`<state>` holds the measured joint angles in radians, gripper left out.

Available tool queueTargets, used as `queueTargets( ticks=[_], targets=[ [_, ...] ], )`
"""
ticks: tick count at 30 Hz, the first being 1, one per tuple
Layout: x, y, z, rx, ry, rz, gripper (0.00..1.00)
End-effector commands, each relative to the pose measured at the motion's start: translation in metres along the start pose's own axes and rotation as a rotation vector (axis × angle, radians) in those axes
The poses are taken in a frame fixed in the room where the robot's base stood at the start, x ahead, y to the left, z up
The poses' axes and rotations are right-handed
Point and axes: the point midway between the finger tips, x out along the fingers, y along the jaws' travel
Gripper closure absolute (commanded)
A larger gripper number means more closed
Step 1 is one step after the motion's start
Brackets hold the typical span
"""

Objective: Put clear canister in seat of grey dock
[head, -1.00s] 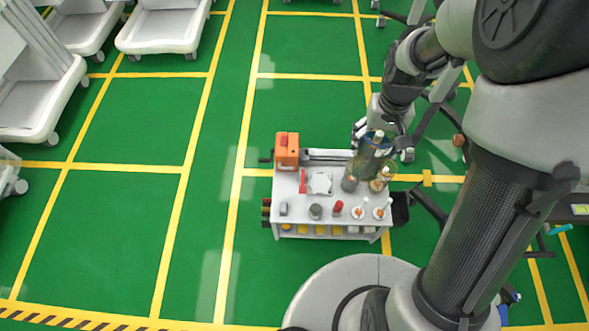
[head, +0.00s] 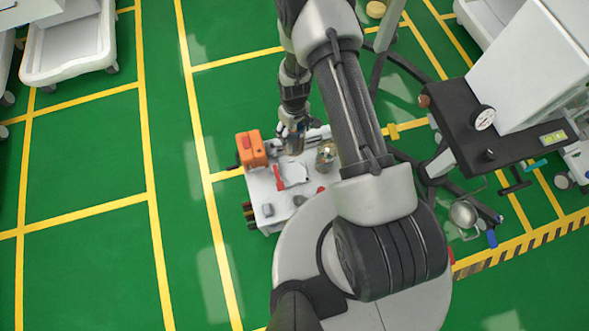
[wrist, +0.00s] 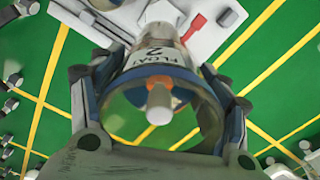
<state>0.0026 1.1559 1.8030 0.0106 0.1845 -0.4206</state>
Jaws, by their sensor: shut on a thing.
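My gripper (head: 291,131) is shut on a clear canister (head: 294,146) above the back of the small white cart (head: 262,212). In the wrist view, my gripper's fingers (wrist: 160,108) flank the canister (wrist: 165,57), which has a blue rim and a label reading FLOA and 2. A whitish stopper-like piece with an orange band shows through it. A pale grey angular plate (head: 294,173) lies on the cart top, in front of the canister. I cannot tell whether this plate is the grey dock or part of it.
An orange box (head: 251,150) stands at the cart's back left, and a red item (head: 279,178) lies beside the plate. Another clear vessel (head: 327,155) stands right of the held canister. My arm hides the cart's right side. A dark shelf with a gauge (head: 484,118) is farther right.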

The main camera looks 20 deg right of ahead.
Motion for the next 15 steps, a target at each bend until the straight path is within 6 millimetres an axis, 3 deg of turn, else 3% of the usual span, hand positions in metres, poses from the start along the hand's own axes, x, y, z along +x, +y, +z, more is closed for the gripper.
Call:
queueTargets(
  ticks=[3,11,15],
  targets=[
    [0.027,-0.003,0.007,-0.038,-0.001,0.000,0.95],
    [0.065,-0.004,0.011,-0.065,0.000,0.001,0.95],
    [0.102,-0.005,0.012,-0.064,0.000,0.001,0.96]
  ],
)
